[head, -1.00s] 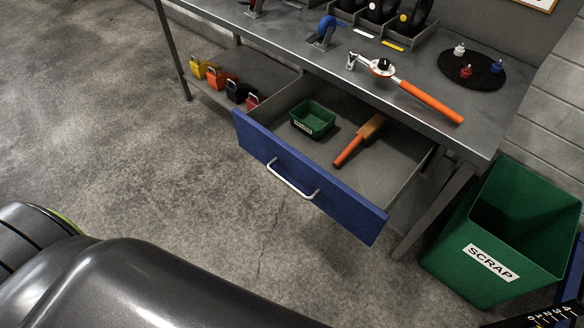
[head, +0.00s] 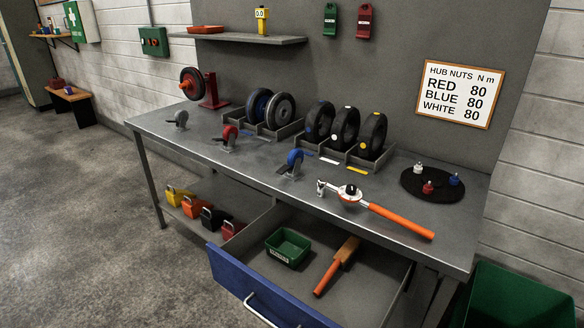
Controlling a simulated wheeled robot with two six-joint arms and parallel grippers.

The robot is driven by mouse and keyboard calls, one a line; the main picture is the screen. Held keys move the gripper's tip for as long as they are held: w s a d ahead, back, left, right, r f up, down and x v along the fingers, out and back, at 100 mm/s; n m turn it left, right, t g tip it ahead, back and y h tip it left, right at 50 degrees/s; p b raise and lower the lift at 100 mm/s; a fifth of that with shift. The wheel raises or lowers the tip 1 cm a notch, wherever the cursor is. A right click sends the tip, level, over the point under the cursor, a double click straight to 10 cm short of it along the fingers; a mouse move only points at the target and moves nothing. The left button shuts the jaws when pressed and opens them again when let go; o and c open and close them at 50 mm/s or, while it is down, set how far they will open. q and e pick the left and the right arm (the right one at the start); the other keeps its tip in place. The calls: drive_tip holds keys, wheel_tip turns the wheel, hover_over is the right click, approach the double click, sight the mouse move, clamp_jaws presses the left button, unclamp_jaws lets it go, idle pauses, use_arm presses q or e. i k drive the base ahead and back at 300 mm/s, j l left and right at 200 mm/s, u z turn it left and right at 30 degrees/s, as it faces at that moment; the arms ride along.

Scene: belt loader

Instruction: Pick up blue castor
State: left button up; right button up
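The blue castor (head: 293,160) stands on the grey workbench (head: 180,142), left of the torque wrench and in front of the wheel racks. It has a blue wheel in a grey metal fork with a flat plate. A red castor (head: 229,136) and a grey castor (head: 181,119) stand farther left on the same bench. Neither of my grippers shows in the head view.
A torque wrench (head: 400,220) with an orange handle lies along the bench's front edge. A black round mat (head: 412,188) with hub nuts is at right. The blue-fronted drawer (head: 232,284) stands open below, holding a green bin (head: 287,247) and an orange-handled tool (head: 328,277).

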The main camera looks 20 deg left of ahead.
sight(294, 158)
drive_tip(key=i+j+z, duration=0.2)
drive_tip(key=j, duration=0.2)
drive_tip(key=i+j+z, duration=0.2)
drive_tip(key=j, duration=0.25)
drive_tip(key=j+z, duration=0.15)
drive_tip(key=j, duration=0.3)
